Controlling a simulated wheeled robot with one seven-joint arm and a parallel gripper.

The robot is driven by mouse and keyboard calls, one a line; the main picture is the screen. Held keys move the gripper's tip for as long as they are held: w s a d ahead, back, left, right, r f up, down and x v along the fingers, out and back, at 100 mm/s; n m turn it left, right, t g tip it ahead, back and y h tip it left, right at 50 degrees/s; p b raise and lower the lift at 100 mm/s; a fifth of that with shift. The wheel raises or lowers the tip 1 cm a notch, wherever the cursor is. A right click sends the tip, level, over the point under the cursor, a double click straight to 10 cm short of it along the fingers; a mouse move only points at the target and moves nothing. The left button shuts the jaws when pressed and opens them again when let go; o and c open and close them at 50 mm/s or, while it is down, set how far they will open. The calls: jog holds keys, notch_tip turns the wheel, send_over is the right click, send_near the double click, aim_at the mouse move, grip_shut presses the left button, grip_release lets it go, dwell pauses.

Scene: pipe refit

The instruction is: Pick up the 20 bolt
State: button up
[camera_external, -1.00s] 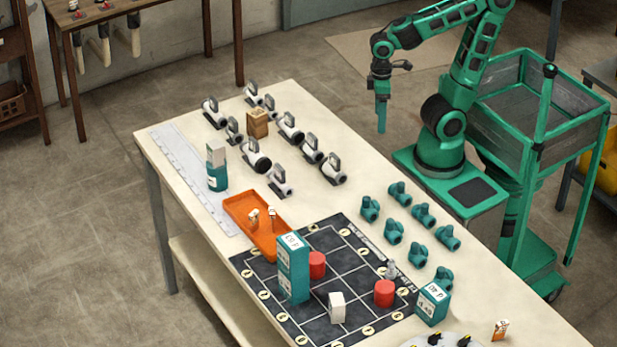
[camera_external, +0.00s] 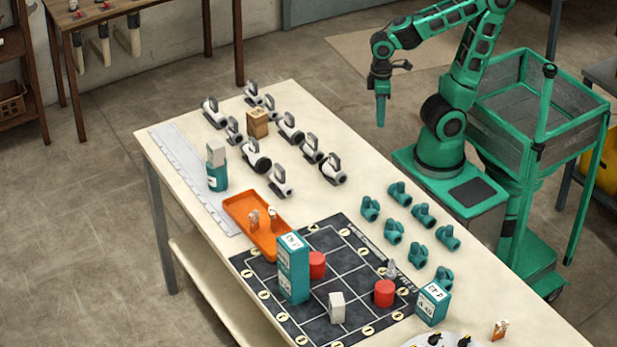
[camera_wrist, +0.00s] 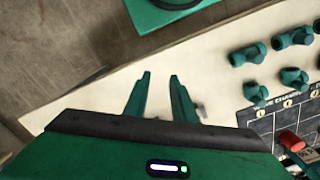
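My gripper (camera_external: 381,123) hangs in the air by the robot-side edge of the table, apart from every object. In the wrist view its two fingers (camera_wrist: 160,76) stand apart with nothing between them. I cannot read a label that singles out the 20 bolt. A small grey bolt-like piece (camera_external: 391,268) stands on the dark gridded mat (camera_external: 340,262). Two small pale pieces stand in the orange tray (camera_external: 240,207), too small to identify. In the wrist view a small grey piece (camera_wrist: 201,110) shows beside the right finger; I cannot tell what it is.
White valves (camera_external: 289,127) and a wooden block (camera_external: 257,123) stand at the far end. Teal tees (camera_external: 394,231) lie near the robot side. Tall teal box (camera_external: 293,268), red cylinders (camera_external: 384,293) and a white block (camera_external: 337,307) are on the mat. Table between valves and tees is clear.

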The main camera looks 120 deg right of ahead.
aim_at(393, 268)
notch_tip(393, 268, up, 5)
jog(key=s, duration=0.1)
jog(key=w+a+f+m+t+y, duration=0.1)
jog(key=w+a+f+m, duration=0.1)
jog(key=w+a, duration=0.65)
jog(key=w+a+f+m+t+y, duration=0.1)
jog(key=w+a+f+m+t, duration=0.15)
jog(key=w+a, duration=0.65)
jog(key=w+a+r+m+y, duration=0.2)
jog(key=w+a+m+y, duration=0.35)
jog(key=a, duration=0.65)
jog(key=w+a+r+m+y, duration=0.35)
jog(key=w+a+y, duration=0.2)
jog(key=a, duration=0.55)
jog(key=shift+m, duration=0.35)
notch_tip(393, 268, down, 15)
jog(key=shift+r, duration=0.1)
jog(key=x, duration=0.5)
jog(key=shift+a+f, duration=0.2)
jog(key=shift+a, duration=0.05)
jog(key=shift+f+x, duration=0.25)
jog(key=shift+x, duration=2.3)
jog(key=shift+d, duration=0.15)
